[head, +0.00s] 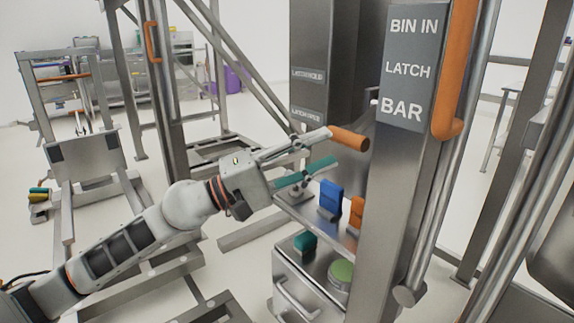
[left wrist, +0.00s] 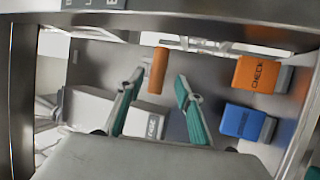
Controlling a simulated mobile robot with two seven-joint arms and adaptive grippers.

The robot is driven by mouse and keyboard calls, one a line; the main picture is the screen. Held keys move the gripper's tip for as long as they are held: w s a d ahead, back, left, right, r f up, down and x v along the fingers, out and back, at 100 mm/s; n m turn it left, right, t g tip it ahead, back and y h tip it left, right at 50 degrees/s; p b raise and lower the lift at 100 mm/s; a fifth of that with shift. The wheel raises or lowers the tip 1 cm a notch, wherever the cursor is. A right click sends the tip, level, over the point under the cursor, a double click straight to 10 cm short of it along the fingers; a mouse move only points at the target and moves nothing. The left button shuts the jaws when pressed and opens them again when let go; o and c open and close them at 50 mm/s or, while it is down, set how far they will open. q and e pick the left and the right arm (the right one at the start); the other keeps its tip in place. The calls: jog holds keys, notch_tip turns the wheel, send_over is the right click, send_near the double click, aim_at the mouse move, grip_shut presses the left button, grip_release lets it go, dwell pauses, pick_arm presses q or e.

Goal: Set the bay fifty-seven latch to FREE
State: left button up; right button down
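The latch handle, an orange cylinder (head: 348,138), sticks out beside the dark post below two small labels. The upper label (head: 307,75) seems to read LATCH HOLD and the lower one (head: 305,115) LATCH FREE, though the print is small. My left gripper (head: 332,148) is open, with teal pads, at the handle. In the left wrist view the orange handle (left wrist: 158,68) shows between the spread fingertips (left wrist: 160,82), with gaps on both sides. Whether it lies within finger depth I cannot tell. No bay number is readable. My right gripper is out of view.
A blue block (head: 330,200) and an orange block (head: 357,212) stand on a metal shelf below the gripper. A teal block (head: 305,241) and green disc (head: 342,272) sit lower. A steel post with a BIN IN LATCH BAR sign (head: 408,70) stands close right.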

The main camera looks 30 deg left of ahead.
pick_arm(q)
jog(key=v, duration=0.6)
dwell(0.9)
